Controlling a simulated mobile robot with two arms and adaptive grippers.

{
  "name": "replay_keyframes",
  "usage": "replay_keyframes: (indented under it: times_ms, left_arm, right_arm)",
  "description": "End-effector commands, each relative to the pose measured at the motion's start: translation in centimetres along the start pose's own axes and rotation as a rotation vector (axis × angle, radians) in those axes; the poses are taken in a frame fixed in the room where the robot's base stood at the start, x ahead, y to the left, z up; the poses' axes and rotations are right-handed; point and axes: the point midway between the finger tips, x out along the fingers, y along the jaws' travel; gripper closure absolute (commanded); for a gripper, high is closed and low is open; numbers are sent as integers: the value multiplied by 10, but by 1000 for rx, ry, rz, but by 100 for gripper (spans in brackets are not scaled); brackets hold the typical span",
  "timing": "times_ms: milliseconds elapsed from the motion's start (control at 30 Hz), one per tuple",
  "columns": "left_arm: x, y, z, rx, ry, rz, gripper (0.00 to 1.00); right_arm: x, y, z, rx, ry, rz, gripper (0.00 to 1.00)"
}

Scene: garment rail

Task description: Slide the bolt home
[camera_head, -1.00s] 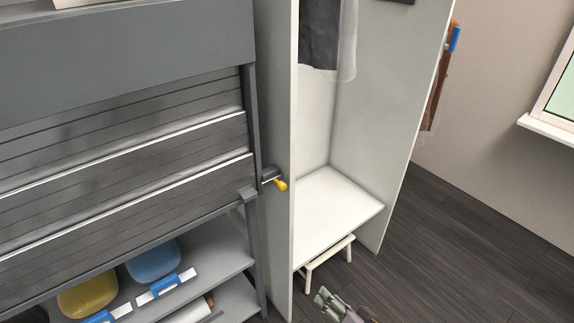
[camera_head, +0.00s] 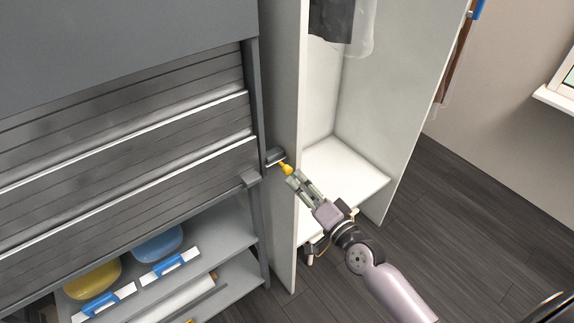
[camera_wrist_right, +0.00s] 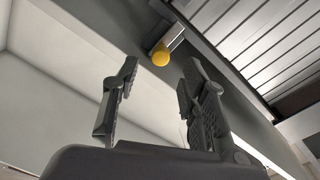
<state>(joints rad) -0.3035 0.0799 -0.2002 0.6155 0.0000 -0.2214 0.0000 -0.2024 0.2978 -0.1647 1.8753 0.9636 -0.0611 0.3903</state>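The bolt is a grey bar (camera_head: 274,156) with a yellow knob (camera_head: 286,169), at the right edge of the grey slatted shutter (camera_head: 120,170). My right gripper (camera_head: 292,179) is close to the knob in the head view, its fingers pointing at it. In the right wrist view the bolt's knob (camera_wrist_right: 160,56) is beyond the fingertips, and the gripper (camera_wrist_right: 158,75) is open with nothing between its fingers. The knob looks apart from the fingers. My left gripper is not in view.
A tall white open cabinet (camera_head: 367,90) with a hanging grey garment (camera_head: 332,20) stands right of the shutter. Shelves (camera_head: 225,247) below hold a yellow bowl (camera_head: 92,278) and a blue bowl (camera_head: 158,243). The dark floor (camera_head: 470,230) at right is clear.

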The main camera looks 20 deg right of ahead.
Motion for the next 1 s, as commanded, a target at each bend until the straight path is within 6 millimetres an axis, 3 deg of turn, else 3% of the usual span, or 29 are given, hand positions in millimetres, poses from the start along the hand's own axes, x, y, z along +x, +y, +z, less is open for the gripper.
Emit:
replay_keyframes:
  times_ms: [200,400,767,1000]
  left_arm:
    - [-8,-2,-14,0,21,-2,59]
    - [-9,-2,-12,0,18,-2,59]
    - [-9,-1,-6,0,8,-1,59]
    - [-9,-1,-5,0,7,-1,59]
  right_arm:
    - [44,-2,-1,-1,0,-1,60]
    - [65,0,0,0,0,0,60]
    - [70,0,1,0,-1,0,60]
    - [70,0,1,0,-1,1,76]
